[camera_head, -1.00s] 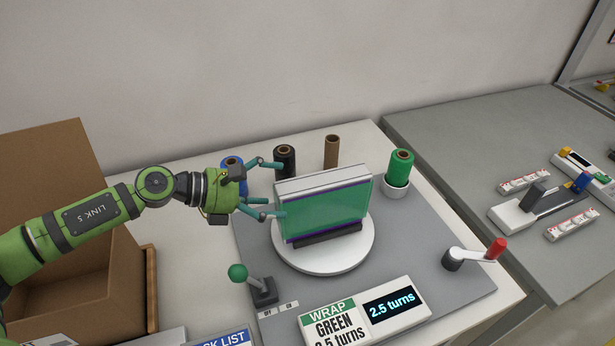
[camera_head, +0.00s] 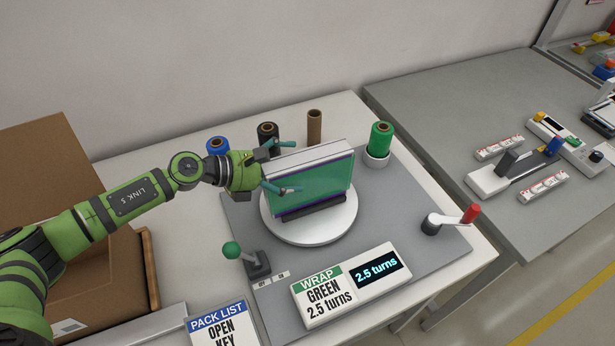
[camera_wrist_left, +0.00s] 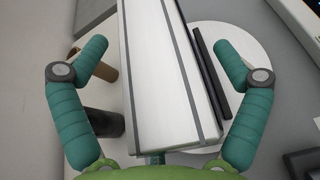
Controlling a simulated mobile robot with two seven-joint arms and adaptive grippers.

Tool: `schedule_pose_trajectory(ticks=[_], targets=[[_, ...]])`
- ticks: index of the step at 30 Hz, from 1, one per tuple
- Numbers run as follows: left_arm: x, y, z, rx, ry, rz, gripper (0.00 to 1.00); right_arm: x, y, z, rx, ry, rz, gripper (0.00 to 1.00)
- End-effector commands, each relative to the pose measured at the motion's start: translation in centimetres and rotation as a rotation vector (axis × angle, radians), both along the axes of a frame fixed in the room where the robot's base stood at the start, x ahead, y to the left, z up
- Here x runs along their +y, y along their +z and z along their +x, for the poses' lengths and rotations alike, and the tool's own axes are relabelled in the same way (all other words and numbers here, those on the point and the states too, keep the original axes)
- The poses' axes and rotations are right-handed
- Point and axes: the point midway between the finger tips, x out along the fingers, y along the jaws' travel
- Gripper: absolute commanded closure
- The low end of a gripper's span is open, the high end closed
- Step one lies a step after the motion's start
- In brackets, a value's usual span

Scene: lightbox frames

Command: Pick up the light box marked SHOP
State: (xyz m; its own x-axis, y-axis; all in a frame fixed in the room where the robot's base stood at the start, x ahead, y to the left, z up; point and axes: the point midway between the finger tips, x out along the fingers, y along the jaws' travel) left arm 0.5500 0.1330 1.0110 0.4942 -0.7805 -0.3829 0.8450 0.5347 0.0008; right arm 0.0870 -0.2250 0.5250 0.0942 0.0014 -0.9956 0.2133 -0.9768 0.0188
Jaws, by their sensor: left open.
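The light box (camera_head: 318,187) stands upright on a white round turntable (camera_head: 335,232), wrapped in green film with purple showing at its edges. No SHOP marking can be read on it. My left gripper (camera_head: 279,166) is at the box's left end, open, with one finger behind the box and one in front. In the left wrist view the fingers of my left gripper (camera_wrist_left: 165,62) lie on either side of the light box (camera_wrist_left: 165,80), apart from it. My right gripper is not in view.
Blue (camera_head: 217,146), black (camera_head: 268,133) and green (camera_head: 381,138) film rolls and a brown tube (camera_head: 314,127) stand behind. A green-knobbed lever (camera_head: 232,250), a red-handled crank (camera_head: 470,213) and a sign (camera_head: 322,300) are in front. An open carton (camera_head: 95,262) is left.

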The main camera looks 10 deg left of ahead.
Motion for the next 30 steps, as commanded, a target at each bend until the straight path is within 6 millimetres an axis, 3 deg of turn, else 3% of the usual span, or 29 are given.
schedule_pose_trajectory(ticks=[1, 6, 7, 20, 28, 30], targets=[[0.0, 0.0, 0.0, 0.000, 0.000, 0.000, 0.11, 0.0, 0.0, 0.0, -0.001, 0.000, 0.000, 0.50], [0.0, 0.0, 0.0, 0.001, -0.001, -0.001, 0.79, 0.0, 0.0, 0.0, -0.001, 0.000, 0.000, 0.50], [0.0, 0.0, 0.0, 0.001, -0.001, -0.001, 0.88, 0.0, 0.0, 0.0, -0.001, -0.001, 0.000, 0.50], [0.0, 0.8, 0.1, -0.006, 0.001, -0.002, 0.88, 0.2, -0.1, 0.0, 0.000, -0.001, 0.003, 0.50], [0.0, 4.7, 0.1, -0.013, -0.001, 0.000, 0.88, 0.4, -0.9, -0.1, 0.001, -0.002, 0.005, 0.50], [-1.7, 5.5, 0.0, -0.010, -0.006, -0.003, 0.88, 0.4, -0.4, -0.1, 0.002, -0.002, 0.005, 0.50]])
